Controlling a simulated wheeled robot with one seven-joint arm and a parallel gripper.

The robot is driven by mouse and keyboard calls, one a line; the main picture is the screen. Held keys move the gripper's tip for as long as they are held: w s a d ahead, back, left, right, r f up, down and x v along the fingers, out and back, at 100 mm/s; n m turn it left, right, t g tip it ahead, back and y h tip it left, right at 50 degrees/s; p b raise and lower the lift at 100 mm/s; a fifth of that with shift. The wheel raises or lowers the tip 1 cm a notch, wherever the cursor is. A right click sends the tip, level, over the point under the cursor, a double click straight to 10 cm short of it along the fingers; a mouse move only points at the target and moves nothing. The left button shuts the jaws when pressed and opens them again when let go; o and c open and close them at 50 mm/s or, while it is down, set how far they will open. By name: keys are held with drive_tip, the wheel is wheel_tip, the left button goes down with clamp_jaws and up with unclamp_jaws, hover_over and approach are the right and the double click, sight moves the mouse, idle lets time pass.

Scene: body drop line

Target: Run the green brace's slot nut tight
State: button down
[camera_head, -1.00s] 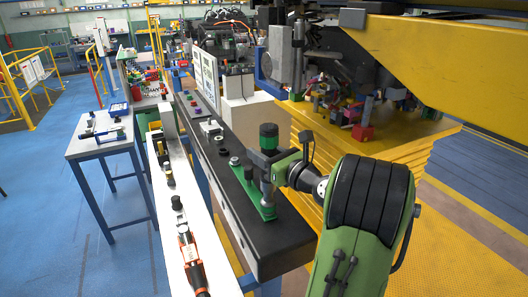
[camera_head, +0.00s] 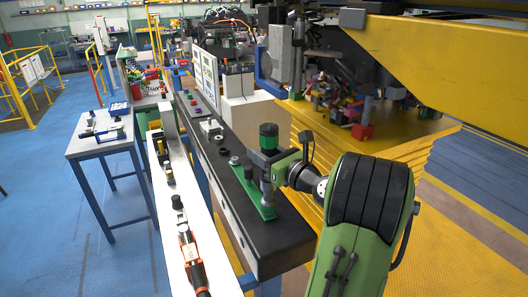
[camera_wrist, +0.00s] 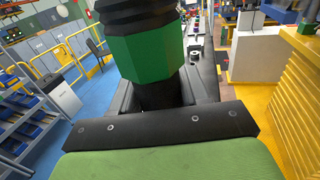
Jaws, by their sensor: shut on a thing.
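The green brace (camera_head: 245,189) is a flat green plate on the black bench top. My gripper (camera_head: 266,159) is shut on an upright black driver tool with a green collar (camera_head: 268,131) and a grey lower shaft. The shaft reaches down to the brace's near part. The slot nut is hidden under the tool's tip, and I cannot tell how it sits. In the wrist view, the tool's green collar (camera_wrist: 148,55) rises between the dark jaws of my gripper (camera_wrist: 165,92).
The black bench (camera_head: 275,238) holds small dark fittings (camera_head: 234,161) beyond the brace. A white ledge (camera_head: 205,235) beside it carries an orange and black tool (camera_head: 190,255). A yellow stepped structure (camera_head: 330,165) stands close on the right.

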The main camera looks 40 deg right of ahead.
drive_tip(key=shift+s+f, duration=0.1)
drive_tip(key=shift+f, duration=0.4)
idle(2.3)
